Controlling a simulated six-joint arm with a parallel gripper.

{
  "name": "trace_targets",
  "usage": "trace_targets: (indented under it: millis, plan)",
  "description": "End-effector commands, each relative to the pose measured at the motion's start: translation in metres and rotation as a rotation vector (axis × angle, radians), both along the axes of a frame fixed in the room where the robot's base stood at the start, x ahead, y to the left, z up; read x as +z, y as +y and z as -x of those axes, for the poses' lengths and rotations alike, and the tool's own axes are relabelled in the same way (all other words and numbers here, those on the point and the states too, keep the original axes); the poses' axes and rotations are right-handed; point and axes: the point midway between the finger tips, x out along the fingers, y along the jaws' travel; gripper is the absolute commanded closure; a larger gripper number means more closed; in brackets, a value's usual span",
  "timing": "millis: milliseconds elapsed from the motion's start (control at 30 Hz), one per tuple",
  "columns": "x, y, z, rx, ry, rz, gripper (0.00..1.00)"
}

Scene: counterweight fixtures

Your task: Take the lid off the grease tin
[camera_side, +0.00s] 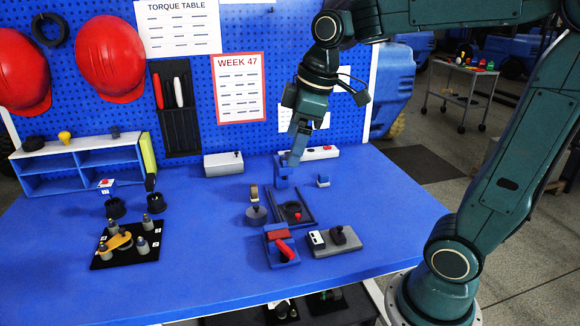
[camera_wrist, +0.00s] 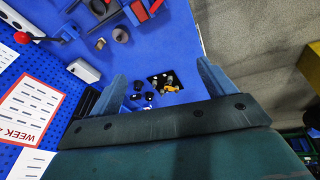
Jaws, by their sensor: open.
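A low grey round piece with a small dark knob on top (camera_side: 256,216) stands on the blue table, left of a dark open frame (camera_side: 308,219). It looks like the lidded grease tin, but it is too small to be sure. A tan disc-like thing (camera_side: 254,193) stands upright just behind it. My gripper (camera_side: 293,160) hangs above the back of the table, behind and to the right of this piece and apart from it. In the wrist view my gripper (camera_wrist: 164,84) has its two fingers wide apart, with nothing held between them.
A blue block (camera_side: 282,177) stands close below my gripper. A blue tray with red pieces (camera_side: 284,260) and a grey plate fixture (camera_side: 335,241) are in front. A black mat with several pegs (camera_side: 113,262) lies left, near black cups (camera_side: 115,207). The table between is clear.

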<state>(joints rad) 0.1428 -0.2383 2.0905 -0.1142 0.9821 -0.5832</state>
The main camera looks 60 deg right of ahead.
Motion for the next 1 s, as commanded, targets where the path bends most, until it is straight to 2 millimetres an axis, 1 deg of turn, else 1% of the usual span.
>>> trace_targets:
  millis: [33, 100, 267, 467, 600, 767, 1000]
  plan:
    - [-0.002, -0.004, -0.012, 0.035, 0.017, 0.007, 0.18]
    - [-0.005, -0.010, -0.026, 0.088, 0.033, 0.019, 0.18]
    - [-0.014, -0.023, -0.057, 0.211, 0.068, 0.040, 0.18]
    - [-0.031, -0.044, -0.096, 0.367, 0.108, 0.057, 0.18]
    - [-0.048, -0.060, -0.120, 0.477, 0.133, 0.064, 0.18]
    - [-0.071, -0.079, -0.146, 0.604, 0.158, 0.067, 0.18]
    - [-0.114, -0.111, -0.179, 0.796, 0.184, 0.059, 0.18]
